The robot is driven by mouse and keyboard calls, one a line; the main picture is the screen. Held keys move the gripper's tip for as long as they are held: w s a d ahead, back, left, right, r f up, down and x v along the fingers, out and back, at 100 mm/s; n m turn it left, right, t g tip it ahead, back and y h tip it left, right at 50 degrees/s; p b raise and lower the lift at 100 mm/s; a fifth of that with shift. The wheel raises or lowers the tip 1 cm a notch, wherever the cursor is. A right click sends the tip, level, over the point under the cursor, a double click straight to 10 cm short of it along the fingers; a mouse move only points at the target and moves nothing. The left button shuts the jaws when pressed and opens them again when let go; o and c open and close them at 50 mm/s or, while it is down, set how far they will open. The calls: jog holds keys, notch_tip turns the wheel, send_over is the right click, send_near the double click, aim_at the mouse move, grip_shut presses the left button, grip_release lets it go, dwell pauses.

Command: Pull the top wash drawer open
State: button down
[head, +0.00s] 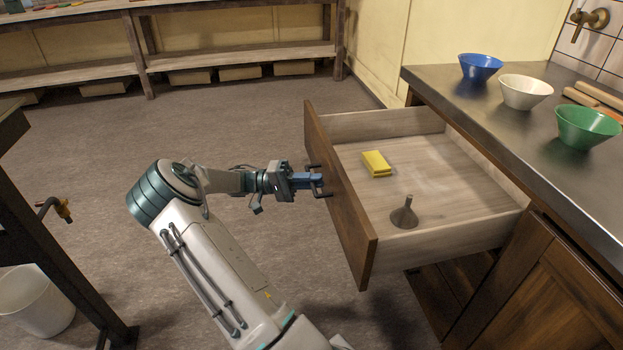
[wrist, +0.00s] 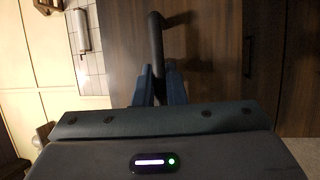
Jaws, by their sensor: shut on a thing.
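The top wash drawer (head: 340,202) stands well out from the counter in the head view, its wooden front facing my arm. Its dark bar handle (head: 327,194) is on the outer face, and my gripper (head: 318,180) is shut on it. In the wrist view the dark handle (wrist: 156,45) runs between the two blue fingers of my gripper (wrist: 158,85). The drawer front (wrist: 215,50) fills the middle of that view.
Blue (head: 480,67), cream (head: 525,91) and green (head: 586,126) bowls stand on the counter (head: 455,92). A dark bench (head: 50,250) and a white bucket (head: 35,300) are at the left. Open floor (head: 230,110) lies behind my arm, up to a long shelf bench (head: 240,55).

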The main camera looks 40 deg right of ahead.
jog(key=shift+a, duration=0.15)
jog(key=c, duration=1.5)
grip_release()
jog(key=shift+w, duration=0.1)
jog(key=p+v, duration=0.2)
jog(key=v, duration=1.1)
jog(key=shift+w+a, duration=0.25)
jog(key=shift+w, duration=0.05)
